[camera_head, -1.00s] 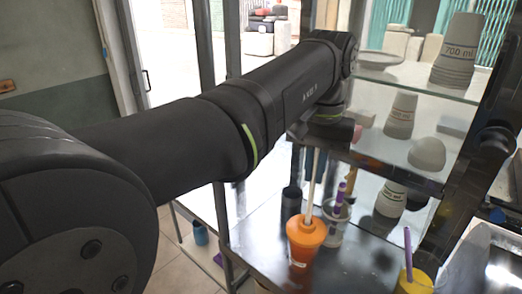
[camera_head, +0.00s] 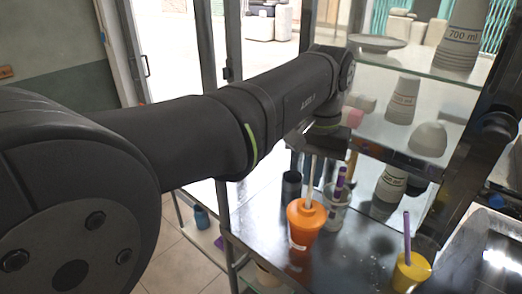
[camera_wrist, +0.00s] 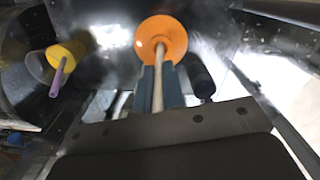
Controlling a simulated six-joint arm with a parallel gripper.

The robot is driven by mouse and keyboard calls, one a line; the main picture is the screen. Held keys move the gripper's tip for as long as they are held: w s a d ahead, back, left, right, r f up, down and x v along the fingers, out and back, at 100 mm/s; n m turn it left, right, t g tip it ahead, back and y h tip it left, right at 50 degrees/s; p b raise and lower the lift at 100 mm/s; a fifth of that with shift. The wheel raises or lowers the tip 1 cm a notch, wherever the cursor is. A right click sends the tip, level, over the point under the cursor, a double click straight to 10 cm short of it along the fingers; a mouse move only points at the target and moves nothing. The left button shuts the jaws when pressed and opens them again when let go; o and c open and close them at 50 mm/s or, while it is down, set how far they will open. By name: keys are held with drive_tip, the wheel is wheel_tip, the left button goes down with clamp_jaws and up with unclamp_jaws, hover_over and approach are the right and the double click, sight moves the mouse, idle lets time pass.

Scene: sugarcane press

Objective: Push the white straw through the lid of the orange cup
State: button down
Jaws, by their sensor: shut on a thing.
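The orange cup (camera_head: 302,235) stands upright on the dark metal counter in the head view, with its orange lid on top. The lid (camera_wrist: 168,34) shows from above in the wrist view. My gripper (camera_wrist: 160,72) is shut on the white straw (camera_head: 311,185), which stands nearly upright between its blue-grey fingers. The straw (camera_wrist: 159,86) has its lower end at the lid in both views. I cannot tell how deep it reaches into the cup.
A yellow cup (camera_head: 411,272) with a purple straw stands to the right. A clear holder (camera_head: 335,212) with purple straws is just behind the orange cup, and a dark cup (camera_head: 291,186) is behind it to the left. Glass shelves with stacked cups (camera_head: 462,38) rise behind.

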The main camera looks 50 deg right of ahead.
sight(310, 191)
drive_tip(key=shift+f, duration=2.45)
drive_tip(key=c, duration=1.5)
unclamp_jaws()
drive_tip(key=shift+o, duration=0.2)
drive_tip(key=shift+r, duration=3.5)
